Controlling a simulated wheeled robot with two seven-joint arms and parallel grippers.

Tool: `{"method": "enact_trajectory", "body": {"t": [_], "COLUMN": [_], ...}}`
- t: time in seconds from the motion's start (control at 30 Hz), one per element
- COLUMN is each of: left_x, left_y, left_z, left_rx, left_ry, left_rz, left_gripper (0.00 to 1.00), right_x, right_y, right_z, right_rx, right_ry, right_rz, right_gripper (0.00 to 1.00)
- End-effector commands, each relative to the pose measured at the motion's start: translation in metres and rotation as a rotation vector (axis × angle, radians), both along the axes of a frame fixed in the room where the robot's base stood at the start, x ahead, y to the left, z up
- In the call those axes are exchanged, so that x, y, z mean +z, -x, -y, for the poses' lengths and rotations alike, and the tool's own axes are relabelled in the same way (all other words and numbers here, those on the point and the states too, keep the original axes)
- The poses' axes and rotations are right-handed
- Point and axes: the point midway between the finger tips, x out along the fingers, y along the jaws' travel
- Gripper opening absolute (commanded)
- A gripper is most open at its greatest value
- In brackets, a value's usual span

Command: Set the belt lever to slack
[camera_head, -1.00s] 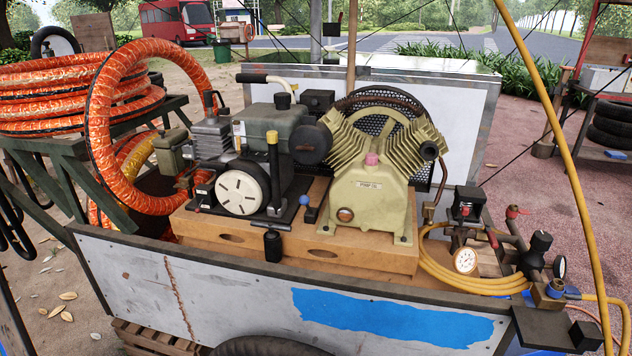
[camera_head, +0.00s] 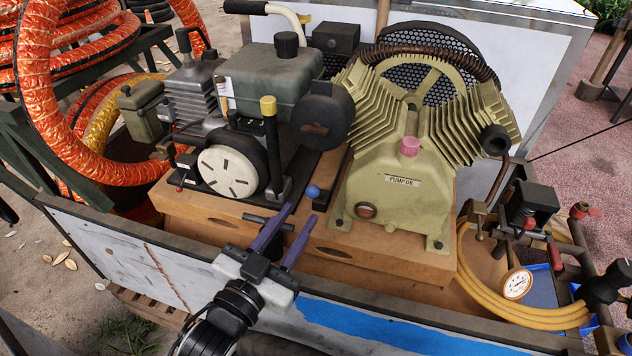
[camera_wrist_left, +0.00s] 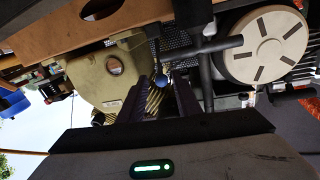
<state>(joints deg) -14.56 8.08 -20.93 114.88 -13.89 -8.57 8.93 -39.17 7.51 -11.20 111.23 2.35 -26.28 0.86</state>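A small lever with a blue ball knob (camera_head: 313,192) stands between the engine and the pump. A black post with a yellow cap (camera_head: 268,106) rises beside the white slotted wheel. A black crossbar handle (camera_head: 268,222) sticks out at the front of the wooden base. No label shows which one is the belt lever. My left gripper (camera_head: 302,212) has purple fingers, apart and empty, just in front of the blue knob. In the left wrist view the knob (camera_wrist_left: 162,80) appears by the gap between the fingers (camera_wrist_left: 171,88); contact cannot be told. My right gripper is out of view.
The engine's white wheel (camera_head: 228,171) is left of the fingers, and the cream pump (camera_head: 400,185) is close on the right. The cart's front wall (camera_head: 120,262) lies under my left arm. A gauge (camera_head: 516,284) and yellow hose (camera_head: 478,305) are at right.

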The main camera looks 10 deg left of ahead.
Motion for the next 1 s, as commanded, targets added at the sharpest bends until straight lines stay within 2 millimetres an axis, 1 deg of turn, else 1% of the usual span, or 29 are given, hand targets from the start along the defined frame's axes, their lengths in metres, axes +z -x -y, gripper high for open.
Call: {"method": "enact_trajectory", "body": {"t": [0.03, 0.2, 0.4, 0.6, 0.83, 0.87, 1.0], "left_x": [0.002, 0.001, 0.000, 0.000, 0.000, 0.000, -0.001], "left_y": [-0.010, -0.040, -0.068, -0.079, -0.080, -0.080, -0.079], "left_z": [0.003, 0.014, 0.025, 0.029, 0.029, 0.029, 0.029], "left_rx": [0.001, 0.001, 0.001, 0.001, 0.001, 0.001, 0.001], "left_ry": [0.000, 0.000, 0.000, 0.000, 0.000, 0.000, 0.000], "left_rz": [0.003, 0.001, -0.001, -0.002, -0.002, -0.002, -0.003], "left_gripper": [0.31, 0.31, 0.31, 0.31, 0.31, 0.29, 0.05], "right_x": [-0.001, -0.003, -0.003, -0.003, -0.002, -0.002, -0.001], "right_y": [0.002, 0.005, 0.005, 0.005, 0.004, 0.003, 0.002], "right_z": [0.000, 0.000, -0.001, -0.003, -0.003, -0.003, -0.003], "right_rx": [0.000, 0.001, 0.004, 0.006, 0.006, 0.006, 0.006], "right_ry": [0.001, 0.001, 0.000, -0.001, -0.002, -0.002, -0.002], "right_rz": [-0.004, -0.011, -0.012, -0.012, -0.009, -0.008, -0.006], "right_gripper": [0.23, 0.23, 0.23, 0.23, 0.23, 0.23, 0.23]}}
